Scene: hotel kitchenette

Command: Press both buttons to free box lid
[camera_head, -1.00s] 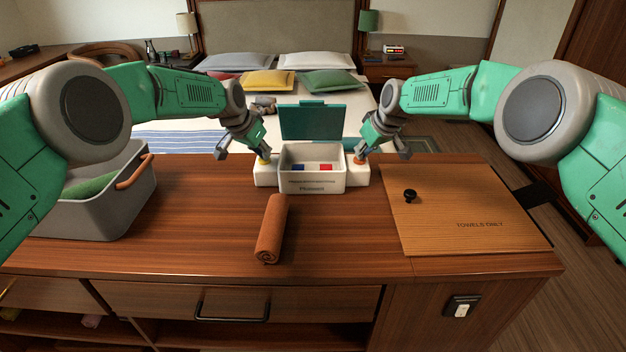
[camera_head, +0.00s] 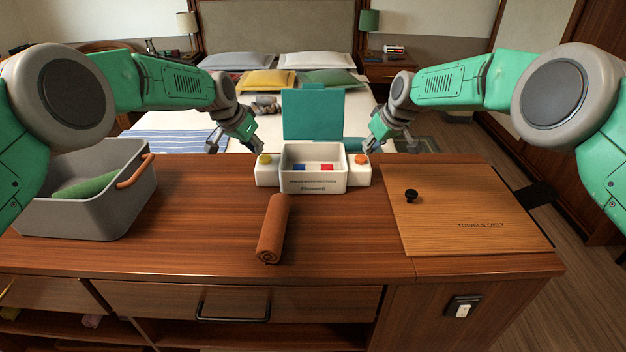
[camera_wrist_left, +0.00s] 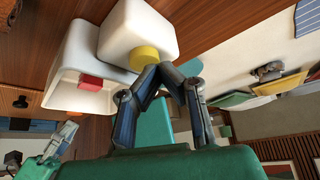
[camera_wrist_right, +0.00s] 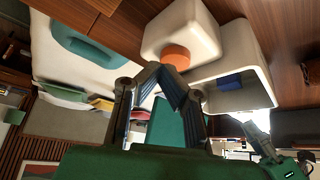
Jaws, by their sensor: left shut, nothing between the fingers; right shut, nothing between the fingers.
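The white box (camera_head: 312,182) stands at the back of the counter, with a blue block (camera_head: 298,167) and a red block (camera_head: 326,168) inside. Its teal lid (camera_head: 313,115) stands up open behind it. A yellow button (camera_head: 264,159) is on the box's left side block, an orange button (camera_head: 361,159) on the right one. My left gripper (camera_head: 257,146) is shut and empty, its tips close by the yellow button (camera_wrist_left: 146,58). My right gripper (camera_head: 369,148) is shut and empty, its tips close by the orange button (camera_wrist_right: 175,56). Contact with either button cannot be told.
A rolled brown towel (camera_head: 272,229) lies in front of the box. A grey bin (camera_head: 99,211) with a green roll stands at left. A wooden panel (camera_head: 450,230) with a black knob (camera_head: 410,196) lies at right. A bed is behind the counter.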

